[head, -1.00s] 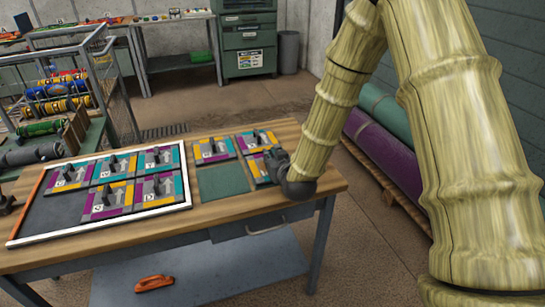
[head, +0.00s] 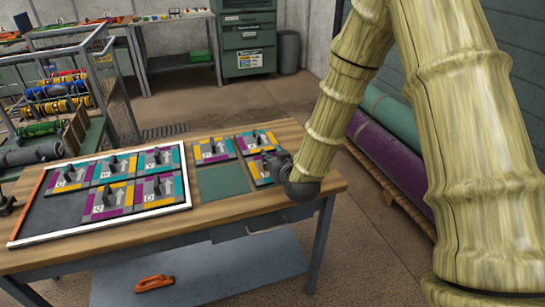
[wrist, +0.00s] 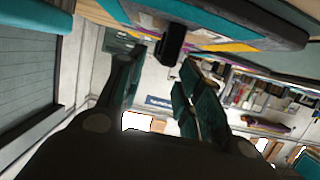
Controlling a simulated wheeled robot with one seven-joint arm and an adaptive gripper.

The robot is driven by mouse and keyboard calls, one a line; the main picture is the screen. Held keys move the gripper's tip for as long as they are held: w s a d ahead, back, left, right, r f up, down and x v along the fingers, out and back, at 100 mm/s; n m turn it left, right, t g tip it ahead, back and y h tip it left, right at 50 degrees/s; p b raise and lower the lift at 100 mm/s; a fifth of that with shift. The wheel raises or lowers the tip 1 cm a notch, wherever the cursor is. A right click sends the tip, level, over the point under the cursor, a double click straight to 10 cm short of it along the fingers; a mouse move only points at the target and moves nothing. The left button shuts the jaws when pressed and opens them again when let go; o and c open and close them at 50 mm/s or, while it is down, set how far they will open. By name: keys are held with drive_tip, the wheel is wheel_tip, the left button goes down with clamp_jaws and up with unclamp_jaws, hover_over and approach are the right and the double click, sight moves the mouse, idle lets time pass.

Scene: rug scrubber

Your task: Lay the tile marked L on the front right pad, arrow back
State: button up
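A tile (head: 256,169) lies on the front right pad, partly hidden behind my gripper. Its letter and arrow cannot be read. My gripper (head: 272,161) is low over the table at this tile's right side. In the wrist view, my gripper (wrist: 163,66) has its fingers spread, with the tile's dark upright handle (wrist: 173,45) at the opening between the tips. I see gaps between the handle and both fingers. The tile's teal edge (wrist: 225,30) runs across the top of that view.
Two tiles lie on the back left (head: 212,150) and back right (head: 256,141) pads. The front left pad (head: 223,180) is bare. A white-framed tray (head: 100,226) on the left holds several handled tiles, with dark free room at its left. Rolled rugs (head: 385,155) lie right of the table.

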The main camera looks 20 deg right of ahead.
drive_tip(key=v, duration=1)
